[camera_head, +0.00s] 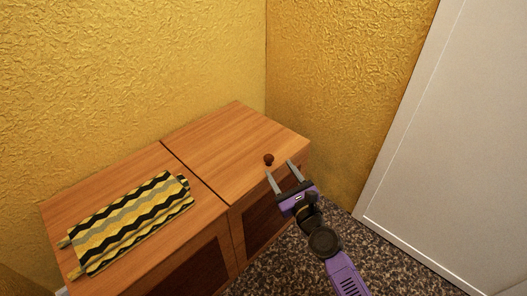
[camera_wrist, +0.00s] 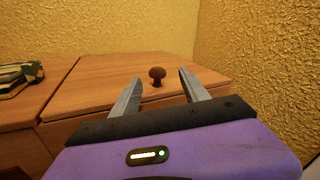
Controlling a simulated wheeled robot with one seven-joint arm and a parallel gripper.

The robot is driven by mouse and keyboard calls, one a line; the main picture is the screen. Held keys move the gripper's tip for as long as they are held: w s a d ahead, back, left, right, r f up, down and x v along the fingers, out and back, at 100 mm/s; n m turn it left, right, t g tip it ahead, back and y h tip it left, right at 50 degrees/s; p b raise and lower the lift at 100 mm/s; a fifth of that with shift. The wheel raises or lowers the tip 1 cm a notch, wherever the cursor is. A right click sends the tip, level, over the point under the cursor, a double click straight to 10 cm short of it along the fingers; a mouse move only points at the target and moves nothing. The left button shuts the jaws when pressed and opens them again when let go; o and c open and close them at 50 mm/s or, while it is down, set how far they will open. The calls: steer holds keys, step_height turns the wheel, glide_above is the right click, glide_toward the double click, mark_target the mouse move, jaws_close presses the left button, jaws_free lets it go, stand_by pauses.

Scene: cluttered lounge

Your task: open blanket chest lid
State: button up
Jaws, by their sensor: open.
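The blanket chest (camera_head: 220,140) is a wooden chest in the corner, and its right-hand lid lies shut. A small dark brown knob (camera_head: 268,159) stands on that lid near its front edge. The lid also shows in the wrist view (camera_wrist: 110,85), with the knob (camera_wrist: 157,74) between and beyond my fingertips. My gripper (camera_head: 279,170) is open and empty over the lid's front part, with its two grey fingers pointing toward the knob. I cannot tell whether the fingertips touch the lid.
A folded yellow, black and grey zigzag blanket (camera_head: 130,222) lies on the left-hand top, beside the seam. Textured yellow walls (camera_head: 140,60) stand close behind and to the right. A white door (camera_head: 450,150) is at the right, and speckled floor (camera_head: 290,255) lies in front.

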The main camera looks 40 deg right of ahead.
mark_target(271, 161)
steer(key=m, duration=0.2)
steer(key=shift+w+a+f+m, duration=0.1)
steer(key=shift+w+f+m, duration=0.1)
steer(key=shift+w+m, duration=0.15)
steer(key=shift+b+x, duration=0.3)
steer(key=shift+x, duration=3.4)
steer(key=shift+f, duration=0.15)
jaws_close()
